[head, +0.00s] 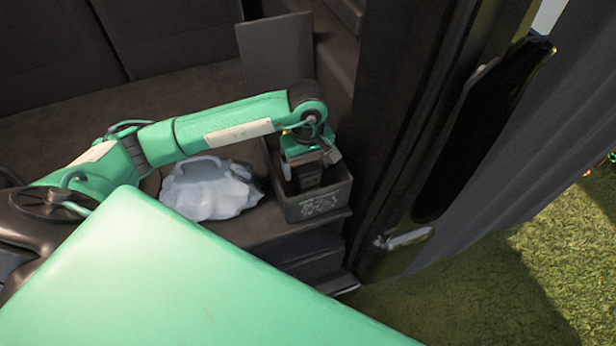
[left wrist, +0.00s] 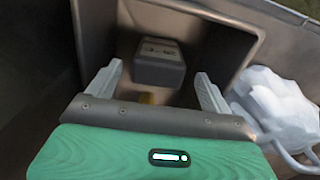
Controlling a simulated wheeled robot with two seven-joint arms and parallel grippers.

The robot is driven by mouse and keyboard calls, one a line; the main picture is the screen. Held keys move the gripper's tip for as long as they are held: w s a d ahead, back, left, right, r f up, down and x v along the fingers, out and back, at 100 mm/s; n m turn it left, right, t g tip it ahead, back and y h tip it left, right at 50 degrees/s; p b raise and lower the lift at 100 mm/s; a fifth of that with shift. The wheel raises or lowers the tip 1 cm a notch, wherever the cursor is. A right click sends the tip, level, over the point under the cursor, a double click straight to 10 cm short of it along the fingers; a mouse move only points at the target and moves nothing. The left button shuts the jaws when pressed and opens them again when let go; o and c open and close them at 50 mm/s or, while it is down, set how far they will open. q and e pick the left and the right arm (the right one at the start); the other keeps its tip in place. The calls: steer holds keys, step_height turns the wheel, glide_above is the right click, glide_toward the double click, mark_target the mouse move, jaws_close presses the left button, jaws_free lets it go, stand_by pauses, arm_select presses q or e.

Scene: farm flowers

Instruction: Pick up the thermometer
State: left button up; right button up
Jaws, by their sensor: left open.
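A dark, blocky object (left wrist: 158,62) with faint light markings lies in the grey bin in the left wrist view; it may be the thermometer, but I cannot tell for sure. My right gripper is not in view.
The grey bin (head: 318,204) has raised walls close around my left gripper. A whitish crumpled bag (head: 210,190) lies beside it, also in the left wrist view (left wrist: 278,104). A dark door frame (head: 395,150) stands to the right, with grass (head: 460,300) outside.

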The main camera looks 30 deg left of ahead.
arm_select(q)
step_height(320, 180, down, 4)
steer(key=shift+w+f+p, duration=0.1)
steer(key=shift+w+p, duration=0.05)
steer(key=shift+p, duration=0.15)
steer(key=c, duration=1.1)
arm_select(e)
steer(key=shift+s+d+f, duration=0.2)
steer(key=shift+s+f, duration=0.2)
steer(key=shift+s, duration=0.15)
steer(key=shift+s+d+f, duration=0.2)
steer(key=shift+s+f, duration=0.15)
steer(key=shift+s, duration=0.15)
